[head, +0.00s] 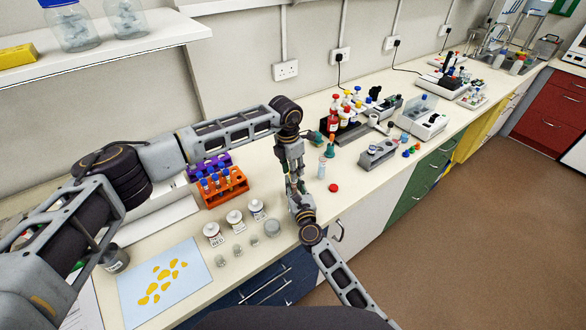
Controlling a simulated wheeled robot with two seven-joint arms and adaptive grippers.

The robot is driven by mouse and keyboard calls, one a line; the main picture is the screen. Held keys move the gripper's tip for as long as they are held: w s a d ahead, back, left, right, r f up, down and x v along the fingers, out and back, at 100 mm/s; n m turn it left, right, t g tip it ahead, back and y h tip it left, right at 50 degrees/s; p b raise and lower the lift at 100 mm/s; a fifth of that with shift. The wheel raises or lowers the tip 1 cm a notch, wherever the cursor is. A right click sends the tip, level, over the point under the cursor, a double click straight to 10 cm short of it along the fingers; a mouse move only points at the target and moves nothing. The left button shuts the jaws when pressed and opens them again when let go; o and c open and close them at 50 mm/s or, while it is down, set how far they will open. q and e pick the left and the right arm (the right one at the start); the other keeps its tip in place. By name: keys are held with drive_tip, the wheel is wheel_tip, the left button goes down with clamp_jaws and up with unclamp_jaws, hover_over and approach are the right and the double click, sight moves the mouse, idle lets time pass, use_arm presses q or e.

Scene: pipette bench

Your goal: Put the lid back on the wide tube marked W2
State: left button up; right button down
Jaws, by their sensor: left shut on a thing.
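My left gripper (293,178) points down over the bench, right of the orange rack. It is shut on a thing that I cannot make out. My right gripper (299,198) comes up from the front and is close against the left one. I cannot tell its jaw state. A small clear tube (321,170) stands just right of the grippers. A round red lid (333,188) lies on the bench to their right, apart from them. No W2 mark is readable, so I cannot tell which tube is W2.
An orange rack (227,190) with blue-capped tubes stands left of the grippers. White-labelled jars (235,220) and clear containers (272,228) stand near the front edge. Reagent bottles (334,118) and a grey block (377,154) are to the right. Bare bench lies around the red lid.

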use_arm(q)
drive_tip(key=m, duration=0.5)
drive_tip(key=shift+w+g, duration=0.1)
drive_tip(key=shift+g, duration=0.2)
drive_tip(key=m, duration=0.5)
drive_tip(key=shift+g, duration=0.3)
drive_tip(key=m, duration=0.5)
drive_tip(key=shift+w, duration=0.15)
drive_tip(key=m, duration=0.5)
drive_tip(key=shift+g+y, duration=0.3)
drive_tip(key=m, duration=0.6)
drive_tip(key=shift+d+m+y, duration=0.1)
drive_tip(key=shift+m+y, duration=0.3)
drive_tip(key=m, duration=0.6)
drive_tip(key=shift+y, duration=0.3)
drive_tip(key=o, duration=0.6)
drive_tip(key=shift+d, duration=0.1)
